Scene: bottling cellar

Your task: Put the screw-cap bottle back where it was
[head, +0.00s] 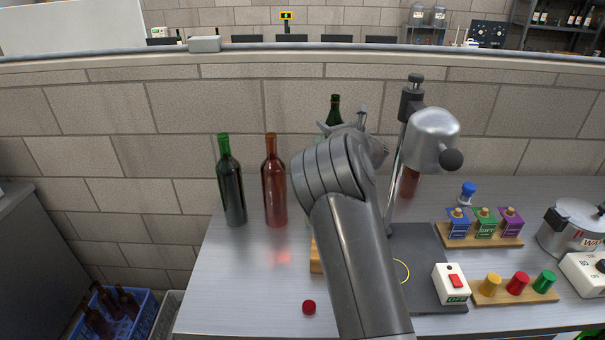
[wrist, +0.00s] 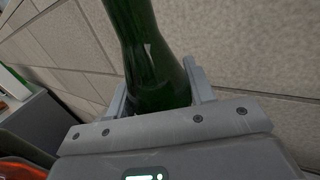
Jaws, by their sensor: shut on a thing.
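A green bottle (head: 334,110) stands out above my gripper (head: 345,128) in the head view, with only its neck clear; my arm hides most of the rest. In the wrist view the green bottle (wrist: 155,65) sits between the two fingers of my gripper (wrist: 160,90), which is shut on it. Its mouth is outside the wrist view, and I cannot tell whether it has a screw cap. A dark green bottle (head: 233,190) and a reddish-brown bottle (head: 273,185) stand upright on the steel bench (head: 240,290), left of my arm.
A switch box (head: 452,283) and wooden racks (head: 510,290) fill the right side. A red cap (head: 309,307) lies near the front. The bench's left front is clear.

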